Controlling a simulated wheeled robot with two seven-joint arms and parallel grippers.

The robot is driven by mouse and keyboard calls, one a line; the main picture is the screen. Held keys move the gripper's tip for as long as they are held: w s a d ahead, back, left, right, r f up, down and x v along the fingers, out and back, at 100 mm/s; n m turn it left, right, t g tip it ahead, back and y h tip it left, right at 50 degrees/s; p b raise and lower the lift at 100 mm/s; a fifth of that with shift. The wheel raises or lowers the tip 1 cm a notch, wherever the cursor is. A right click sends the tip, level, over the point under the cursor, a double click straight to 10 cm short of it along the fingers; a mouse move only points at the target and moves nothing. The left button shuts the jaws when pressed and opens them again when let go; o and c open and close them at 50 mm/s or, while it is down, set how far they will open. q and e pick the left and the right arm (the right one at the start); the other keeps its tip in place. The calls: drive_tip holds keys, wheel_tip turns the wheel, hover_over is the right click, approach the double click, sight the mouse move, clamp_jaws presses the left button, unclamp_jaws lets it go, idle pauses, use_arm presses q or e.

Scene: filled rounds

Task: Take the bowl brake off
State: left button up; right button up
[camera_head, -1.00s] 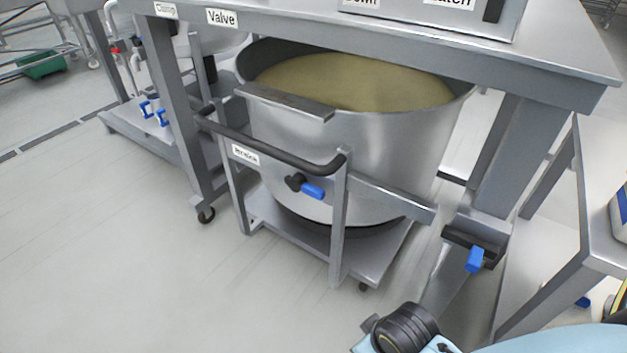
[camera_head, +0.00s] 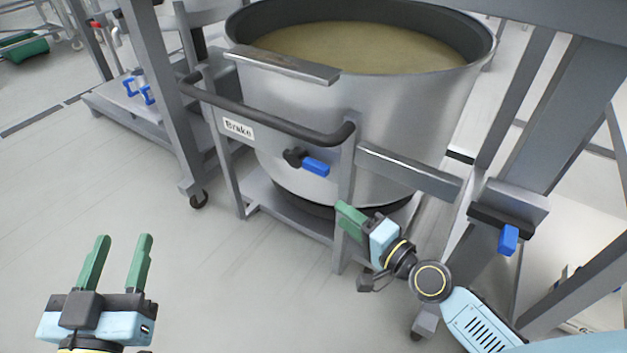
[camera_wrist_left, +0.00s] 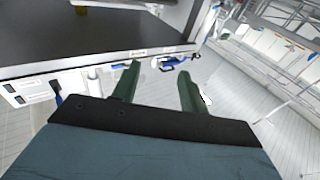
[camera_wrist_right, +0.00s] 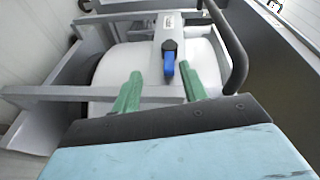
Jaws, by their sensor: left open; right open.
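The bowl (camera_head: 390,125) is a large steel vessel filled with a tan mass, standing on a wheeled frame. A plate labelled Brake (camera_head: 238,129) is on the frame's side. The brake lever, with a blue grip (camera_head: 316,167) on a black hub, sits right of the label and points right and slightly down. In the right wrist view the blue grip (camera_wrist_right: 169,66) lies ahead, between the finger lines. My right gripper (camera_head: 350,220) is open, below and right of the lever and apart from it. My left gripper (camera_head: 120,252) is open and empty over the floor at lower left.
A black push bar (camera_head: 270,122) runs across the frame above the lever. A steel post with another blue handle (camera_head: 508,240) stands at the right. Blue valve handles (camera_head: 147,95) show at the left. The floor at left front is clear.

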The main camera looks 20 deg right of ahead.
sight(325, 175)
drive_tip(key=w+m, duration=0.1)
drive_tip(key=w, duration=0.3)
drive_tip(key=w+m+t+h, duration=0.1)
drive_tip(key=w, duration=0.4)
drive_tip(key=w+m, duration=0.1)
drive_tip(key=w, duration=0.3)
drive_tip(key=shift+w+a+r+t+h, duration=0.2)
drive_tip(key=shift+w+r+t+h, duration=0.1)
drive_tip(key=shift+r+h, duration=0.1)
use_arm(q)
drive_tip(key=shift+s+a, duration=0.1)
drive_tip(key=shift+s, duration=0.05)
use_arm(e)
drive_tip(key=shift+w+a, duration=0.15)
drive_tip(key=shift+w, duration=0.3)
clamp_jaws()
